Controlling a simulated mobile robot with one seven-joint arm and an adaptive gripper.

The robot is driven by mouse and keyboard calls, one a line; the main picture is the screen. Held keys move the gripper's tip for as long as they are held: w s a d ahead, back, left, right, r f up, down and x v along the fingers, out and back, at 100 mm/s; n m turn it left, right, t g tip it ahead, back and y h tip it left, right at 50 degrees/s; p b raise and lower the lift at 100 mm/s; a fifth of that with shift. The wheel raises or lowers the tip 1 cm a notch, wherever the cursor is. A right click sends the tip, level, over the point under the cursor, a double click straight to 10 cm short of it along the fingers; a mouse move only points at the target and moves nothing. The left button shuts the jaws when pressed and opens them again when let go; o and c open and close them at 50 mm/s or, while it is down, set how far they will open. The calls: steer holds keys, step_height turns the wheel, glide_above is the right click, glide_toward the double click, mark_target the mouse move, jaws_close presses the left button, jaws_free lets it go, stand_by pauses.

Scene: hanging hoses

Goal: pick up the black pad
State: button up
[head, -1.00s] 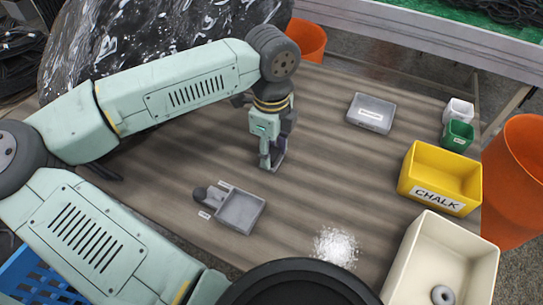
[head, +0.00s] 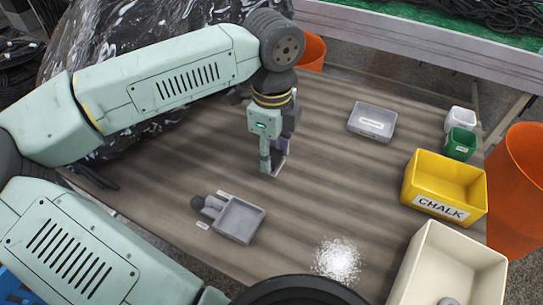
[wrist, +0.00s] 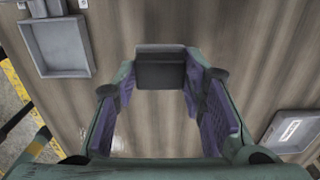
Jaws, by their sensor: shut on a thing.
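My gripper (head: 272,168) points down over the middle of the wooden table in the head view. In the wrist view its two fingers (wrist: 162,92), with purple inner faces, are closed on the black pad (wrist: 160,72). The pad is a dark block lying across between the fingertips, with a lighter grey top edge. In the head view the pad is mostly hidden by the fingers. I cannot tell whether it touches the table or is just above it.
A grey dustpan-like tray (head: 238,220) lies in front of the gripper, and a grey labelled box (head: 371,121) stands behind right. Yellow chalk bin (head: 443,207), green cup (head: 460,143) and cream bin (head: 420,262) line the right. White powder (head: 337,260) lies in front.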

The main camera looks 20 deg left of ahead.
steer(key=s+d+b, duration=0.1)
steer(key=s, duration=0.3)
steer(key=s+d, duration=0.2)
steer(key=s, duration=0.3)
steer(key=s+d+r+b, duration=0.1)
steer(key=s+d, duration=0.1)
steer(key=s, duration=0.2)
steer(key=shift+s+d+r+b, duration=0.1)
steer(key=shift+s+b, duration=0.2)
steer(key=shift+s, duration=0.05)
steer(key=o, duration=0.6)
steer(key=c, duration=0.5)
steer(key=shift+w, duration=0.1)
